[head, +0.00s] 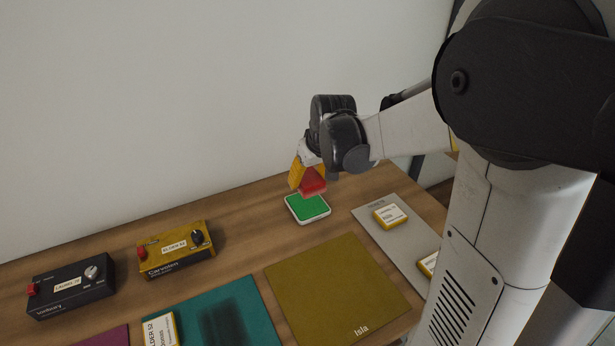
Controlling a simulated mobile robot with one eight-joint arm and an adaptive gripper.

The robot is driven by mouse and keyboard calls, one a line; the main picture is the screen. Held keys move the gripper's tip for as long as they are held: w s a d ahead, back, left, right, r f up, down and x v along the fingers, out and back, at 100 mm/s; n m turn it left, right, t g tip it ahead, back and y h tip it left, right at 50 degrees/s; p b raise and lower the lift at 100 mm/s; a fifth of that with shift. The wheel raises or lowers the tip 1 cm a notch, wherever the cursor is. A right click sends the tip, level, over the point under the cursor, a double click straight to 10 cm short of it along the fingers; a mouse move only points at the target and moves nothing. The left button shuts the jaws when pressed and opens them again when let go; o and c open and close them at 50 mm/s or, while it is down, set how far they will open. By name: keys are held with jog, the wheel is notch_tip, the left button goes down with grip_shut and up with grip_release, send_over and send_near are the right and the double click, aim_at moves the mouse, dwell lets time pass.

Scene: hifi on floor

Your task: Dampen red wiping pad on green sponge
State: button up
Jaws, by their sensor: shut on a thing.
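The red wiping pad (313,181) is held in my gripper (308,172), which is shut on it. The pad is just above the back part of the green sponge (308,206). The sponge lies in a white tray (293,212) on the wooden table. I cannot tell whether the pad touches the sponge. The far side of the pad and one finger are partly hidden.
A yellow-brown mat (335,285), a teal mat (262,315) and a grey mat (408,238) lie in front. Small labelled yellow-white blocks (390,215) sit on the grey mat. A wall closes off the back.

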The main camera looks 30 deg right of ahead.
aim_at(307, 203)
jog(key=shift+w+f, duration=0.1)
jog(key=shift+w, duration=0.25)
jog(key=shift+s+f+b, duration=0.2)
jog(key=shift+f+b, duration=0.65)
jog(key=shift+f, duration=0.05)
jog(key=shift+w+f+b, duration=0.1)
jog(key=shift+f+b, duration=1.4)
jog(key=shift+f, duration=0.45)
jog(key=shift+f+b, duration=0.4)
jog(key=shift+f, duration=0.1)
jog(key=shift+r, duration=0.15)
notch_tip(307, 203, up, 7)
jog(key=p, duration=0.5)
jog(key=shift+p, duration=0.35)
jog(key=shift+f, duration=0.2)
